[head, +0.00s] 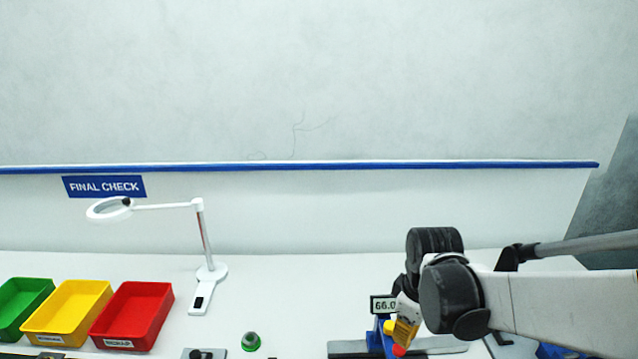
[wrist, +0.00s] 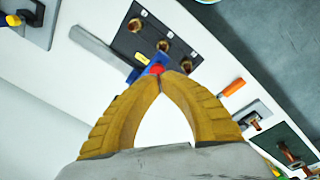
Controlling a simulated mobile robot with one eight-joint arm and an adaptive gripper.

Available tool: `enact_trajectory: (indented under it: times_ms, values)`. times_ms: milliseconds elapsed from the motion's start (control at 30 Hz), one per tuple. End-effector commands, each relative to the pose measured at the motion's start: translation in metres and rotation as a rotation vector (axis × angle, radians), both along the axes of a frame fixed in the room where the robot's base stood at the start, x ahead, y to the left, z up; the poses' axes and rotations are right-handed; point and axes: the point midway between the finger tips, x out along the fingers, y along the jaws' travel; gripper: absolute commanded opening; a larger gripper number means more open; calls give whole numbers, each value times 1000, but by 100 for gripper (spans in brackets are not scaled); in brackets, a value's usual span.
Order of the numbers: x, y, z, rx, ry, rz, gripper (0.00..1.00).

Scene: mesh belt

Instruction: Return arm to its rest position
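My gripper (head: 398,345) hangs at the lower right of the head view, with its arm reaching in from the right. In the wrist view its two yellow fingers (wrist: 161,80) come together at the tips, with no clear gap. A small red knob (wrist: 155,70) shows just past the tips, in front of a blue fixture (wrist: 138,72). I cannot tell whether the tips touch the knob. In the head view the blue fixture (head: 376,341) stands beside the gripper, below a small display (head: 384,305) reading about 66.0.
Green (head: 22,305), yellow (head: 68,308) and red (head: 133,312) bins stand at the left. A white magnifier lamp (head: 203,250) stands right of them. A green button (head: 250,341) sits at the front.

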Motion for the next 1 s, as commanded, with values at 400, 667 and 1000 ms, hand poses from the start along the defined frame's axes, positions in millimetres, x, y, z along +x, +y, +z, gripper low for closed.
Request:
enact_trajectory:
  times_ms: [400,667,1000]
  values:
    - [-84,0,-64,184,-354,-587,0]
    - [-108,0,-89,296,-459,-773,0]
    - [-109,0,-87,308,-469,-792,0]
